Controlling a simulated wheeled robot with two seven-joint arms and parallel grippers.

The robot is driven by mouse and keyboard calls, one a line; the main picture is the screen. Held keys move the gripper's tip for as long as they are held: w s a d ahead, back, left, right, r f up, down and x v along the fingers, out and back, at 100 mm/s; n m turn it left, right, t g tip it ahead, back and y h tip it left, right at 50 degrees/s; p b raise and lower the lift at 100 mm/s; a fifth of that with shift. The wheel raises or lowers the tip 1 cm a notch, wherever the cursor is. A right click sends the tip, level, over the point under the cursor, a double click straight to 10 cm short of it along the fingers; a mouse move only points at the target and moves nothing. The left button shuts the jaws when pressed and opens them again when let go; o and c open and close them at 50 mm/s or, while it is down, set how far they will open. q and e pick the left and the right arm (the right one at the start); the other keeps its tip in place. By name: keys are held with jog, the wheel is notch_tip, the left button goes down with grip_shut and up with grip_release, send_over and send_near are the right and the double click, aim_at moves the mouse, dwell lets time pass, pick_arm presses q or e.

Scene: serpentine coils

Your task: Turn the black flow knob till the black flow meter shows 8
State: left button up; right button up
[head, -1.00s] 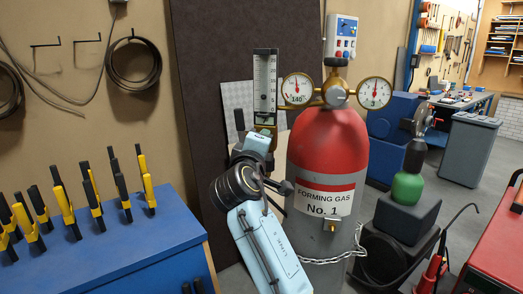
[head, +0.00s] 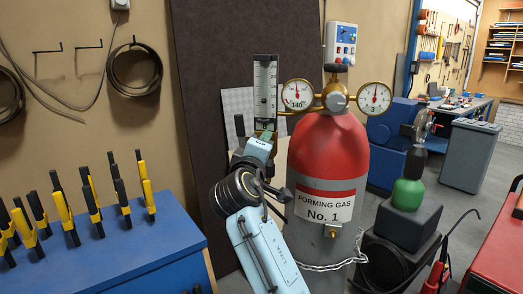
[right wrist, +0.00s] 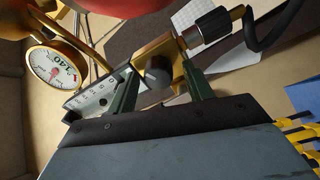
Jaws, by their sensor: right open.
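The black flow meter (head: 265,88) is an upright tube with a white scale, left of the red and grey gas cylinder (head: 329,155). Its reading is too small to tell. Part of its scale also shows in the right wrist view (right wrist: 93,101). The black flow knob (right wrist: 157,77) sits on a brass body at the meter's base. My right gripper (right wrist: 163,88) is open, with one dark green finger on each side of the knob. I cannot tell whether the fingers touch it. In the head view the gripper (head: 267,139) hides the knob. My left gripper is not in view.
Two round gauges, left (head: 297,95) and right (head: 374,98), flank the brass regulator (head: 335,97) close to the meter. A hose (right wrist: 263,30) runs from the fitting. A blue bench (head: 130,250) with several yellow-black clamps stands left; a dark panel (head: 205,60) stands behind.

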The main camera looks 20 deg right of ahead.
jog(key=p+v, duration=0.1)
jog(key=v, duration=1.2)
jog(key=shift+s, duration=0.25)
